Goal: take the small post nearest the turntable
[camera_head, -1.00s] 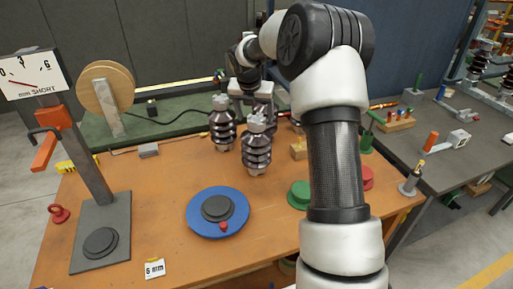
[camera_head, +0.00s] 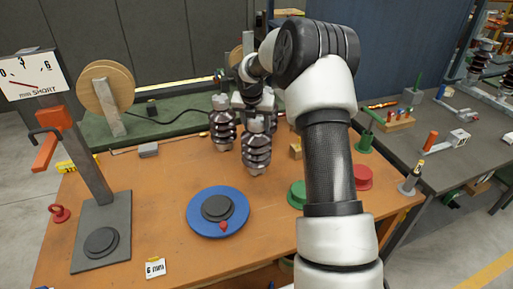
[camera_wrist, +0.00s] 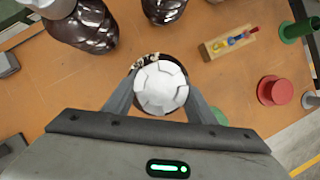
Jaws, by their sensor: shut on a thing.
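A small ribbed dark-brown post (camera_head: 257,153) stands upright on the orange-brown bench, behind and right of the blue turntable (camera_head: 194,222). My gripper (camera_head: 256,113) is over its top, shut on it. In the wrist view its pale faceted cap (camera_wrist: 161,88) sits between the two fingers of my gripper (camera_wrist: 160,92). Another ribbed post (camera_head: 222,130) stands behind and left of it; it also shows in the wrist view (camera_wrist: 88,25). A third post (camera_wrist: 165,9) shows at the top of the wrist view; in the head view it is mostly hidden behind my gripper.
A gauge stand (camera_head: 88,170) rises at the left. A green round base (camera_head: 297,194), a red one (camera_head: 363,178) and a small wooden block (camera_wrist: 228,42) are to the right. The bench between turntable and held post is clear.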

